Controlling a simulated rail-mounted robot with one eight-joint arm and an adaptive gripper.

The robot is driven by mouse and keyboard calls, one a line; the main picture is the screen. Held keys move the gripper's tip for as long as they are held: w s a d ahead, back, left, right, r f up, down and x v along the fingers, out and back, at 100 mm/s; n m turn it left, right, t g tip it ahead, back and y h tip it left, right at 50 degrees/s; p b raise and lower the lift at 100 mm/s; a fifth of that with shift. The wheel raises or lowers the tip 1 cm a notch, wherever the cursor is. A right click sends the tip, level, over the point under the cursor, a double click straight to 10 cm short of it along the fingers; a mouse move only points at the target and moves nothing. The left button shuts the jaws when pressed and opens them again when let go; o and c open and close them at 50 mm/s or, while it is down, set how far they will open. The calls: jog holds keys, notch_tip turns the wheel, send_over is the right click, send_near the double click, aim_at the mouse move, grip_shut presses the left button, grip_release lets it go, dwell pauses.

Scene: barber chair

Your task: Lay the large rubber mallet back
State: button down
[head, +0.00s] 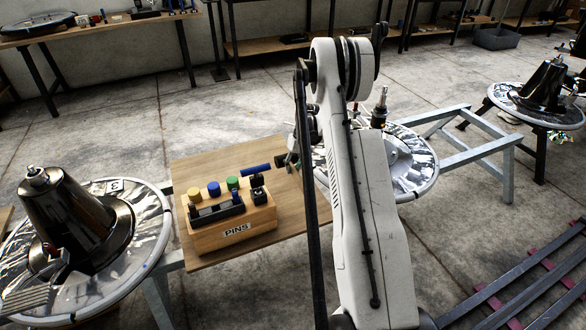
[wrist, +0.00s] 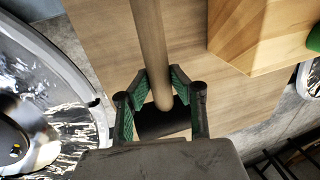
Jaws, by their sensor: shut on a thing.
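The mallet shows in the wrist view as a round wooden handle (wrist: 149,40) running from the top edge to a rounded end between the fingers. My gripper (wrist: 160,78) is shut on this handle, with green pads on both sides. A dark shape lies behind the handle's end; I cannot tell whether it is a shadow or a solid thing. I cannot make out the mallet's head in either view. In the head view my arm hides most of the gripper, which is near the right side of the wooden board (head: 203,258).
A wooden PINS block (head: 257,220) with yellow, blue and green pegs stands on the board. A round stand with a dark cone (head: 70,215) is at left. Another round stand (head: 420,180) is partly behind my arm. A grey trestle frame (head: 470,160) is at right.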

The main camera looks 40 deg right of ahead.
jog(key=shift+r, duration=0.1)
jog(key=shift+s+d+f+b+x, duration=0.1)
jog(key=shift+d+b+x, duration=0.2)
jog(key=shift+b+x, duration=1.05)
jog(key=shift+s+d+f+b+x, duration=0.1)
jog(key=shift+d+b+x, duration=0.25)
jog(key=shift+b+x, duration=1)
jog(key=shift+s+d+f+b+x, duration=0.1)
jog(key=shift+d+b+x, duration=0.45)
jog(key=shift+x, duration=1.4)
jog(key=shift+a+r, duration=0.1)
jog(key=shift+a, duration=0.15)
jog(key=c, duration=1.5)
grip_release()
jog(key=shift+r, duration=0.1)
jog(key=v, duration=1.2)
jog(key=shift+s+d, duration=0.1)
jog(key=shift+s, duration=0.05)
